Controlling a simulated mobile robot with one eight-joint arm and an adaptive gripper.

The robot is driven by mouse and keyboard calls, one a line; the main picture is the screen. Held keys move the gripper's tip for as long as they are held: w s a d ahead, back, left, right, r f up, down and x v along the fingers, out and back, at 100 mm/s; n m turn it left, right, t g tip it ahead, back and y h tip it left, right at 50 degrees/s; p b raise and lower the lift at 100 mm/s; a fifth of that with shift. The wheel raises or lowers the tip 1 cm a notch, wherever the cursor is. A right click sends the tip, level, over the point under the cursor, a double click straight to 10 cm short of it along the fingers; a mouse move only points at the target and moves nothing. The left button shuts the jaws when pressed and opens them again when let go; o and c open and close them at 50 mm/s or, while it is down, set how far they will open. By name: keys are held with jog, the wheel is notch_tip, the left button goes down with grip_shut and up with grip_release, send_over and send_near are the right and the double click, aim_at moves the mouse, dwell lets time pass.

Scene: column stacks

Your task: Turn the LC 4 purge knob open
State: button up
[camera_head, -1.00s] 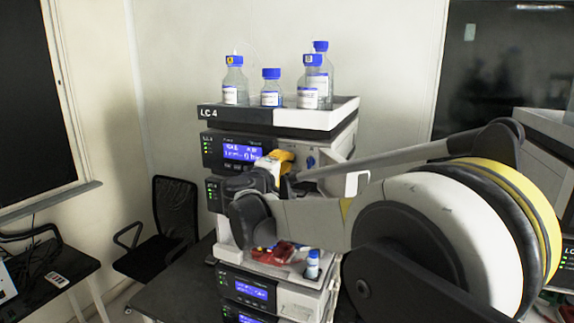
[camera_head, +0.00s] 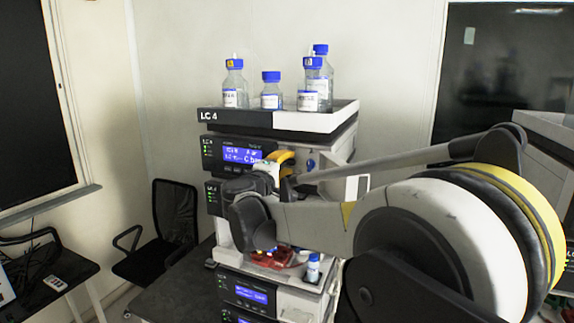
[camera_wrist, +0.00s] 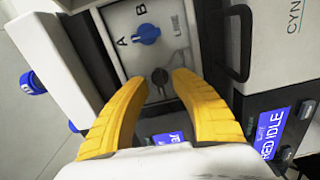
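The LC 4 stack (camera_head: 209,116) stands at the centre of the head view, with its name on the top tray. No purge label is readable, so I cannot tell by label which is the purge knob. Contact cannot be told. In the head view my gripper (camera_head: 281,157) is at the upper module's front, partly hidden by my arm.
Several blue-capped bottles (camera_head: 270,88) stand on the top tray. A black handle (camera_wrist: 240,45) is right of the panel in the wrist view. A red item (camera_head: 270,257) and a small blue-capped vial (camera_head: 313,268) sit lower in the stack. A chair (camera_head: 172,225) stands left.

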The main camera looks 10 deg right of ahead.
jog(key=v, duration=1.2)
